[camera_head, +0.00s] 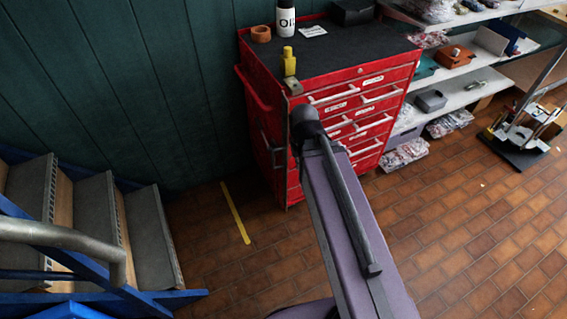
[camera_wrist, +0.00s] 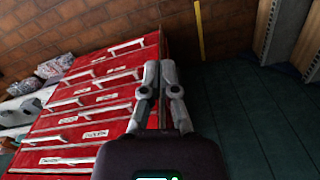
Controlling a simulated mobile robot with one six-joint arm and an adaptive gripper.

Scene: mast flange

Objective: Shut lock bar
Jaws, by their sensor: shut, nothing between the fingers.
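The red tool cabinet (camera_head: 330,62) stands against the green wall, with its labelled drawers facing the front right. A narrow red upright strip (camera_wrist: 164,42) runs along the drawer-front edge in the wrist view. It may be the lock bar, but I cannot tell for sure, nor whether it is swung open. My gripper (camera_wrist: 160,66) is shut and empty, with its grey fingers in front of this cabinet edge. I cannot tell whether they touch it. In the head view my own arm covers part of the drawer fronts and the cabinet's front left edge.
Blue-framed steps (camera_head: 95,225) with a metal rail are at left. Shelves (camera_head: 460,75) stand at right. The tiled floor (camera_head: 470,230) before the cabinet is mostly clear.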

